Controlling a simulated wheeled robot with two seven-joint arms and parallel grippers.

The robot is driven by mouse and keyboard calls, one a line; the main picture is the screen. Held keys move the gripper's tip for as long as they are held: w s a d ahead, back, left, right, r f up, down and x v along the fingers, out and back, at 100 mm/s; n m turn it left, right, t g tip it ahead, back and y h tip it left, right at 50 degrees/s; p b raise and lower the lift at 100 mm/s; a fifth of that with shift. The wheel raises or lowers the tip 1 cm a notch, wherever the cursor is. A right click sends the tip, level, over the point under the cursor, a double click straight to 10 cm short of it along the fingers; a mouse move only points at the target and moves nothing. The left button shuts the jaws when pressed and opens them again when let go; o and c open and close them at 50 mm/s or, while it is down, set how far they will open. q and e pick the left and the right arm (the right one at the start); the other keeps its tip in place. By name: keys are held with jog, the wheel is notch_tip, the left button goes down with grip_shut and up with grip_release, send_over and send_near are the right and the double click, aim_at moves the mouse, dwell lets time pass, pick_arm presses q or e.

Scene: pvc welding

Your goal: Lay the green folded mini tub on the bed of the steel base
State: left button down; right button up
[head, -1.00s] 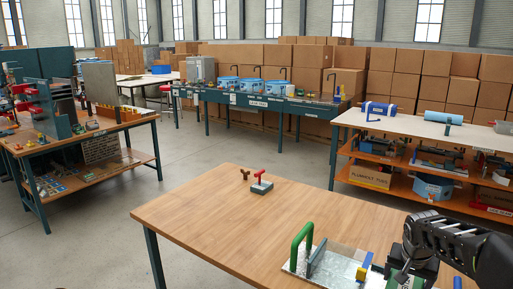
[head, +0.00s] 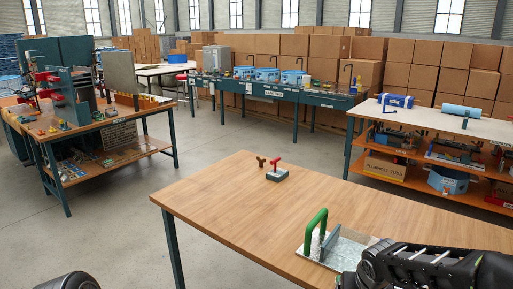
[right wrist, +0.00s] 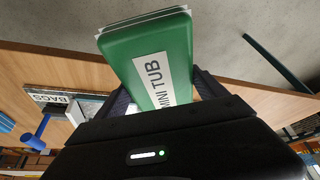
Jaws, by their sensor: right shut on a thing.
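The green folded mini tub (right wrist: 150,55), a flat green piece with a white MINI TUB label, is gripped between the fingers of my right gripper (right wrist: 165,92) in the right wrist view. In the head view my right arm (head: 420,262) comes in from the right, and its gripper end is cut off by the bottom edge, so the tub is hidden there. A grey steel base (head: 350,243) with an upright plate and a green handle (head: 316,232) lies on the wooden table, just beyond my right arm. The arm hides its right part. My left gripper is out of view.
A small grey block with a red T-handle (head: 277,172) stands near the wooden table's (head: 225,195) far edge.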

jog(key=shift+n+y, duration=0.3)
jog(key=shift+n, duration=0.6)
jog(key=a, duration=0.2)
jog(key=a+f, duration=0.1)
jog(key=s+a, duration=0.1)
jog(key=a, duration=0.1)
jog(key=shift+a+f, duration=0.15)
jog(key=shift+a, duration=0.2)
jog(key=shift+w, duration=0.1)
jog(key=shift+d, duration=0.15)
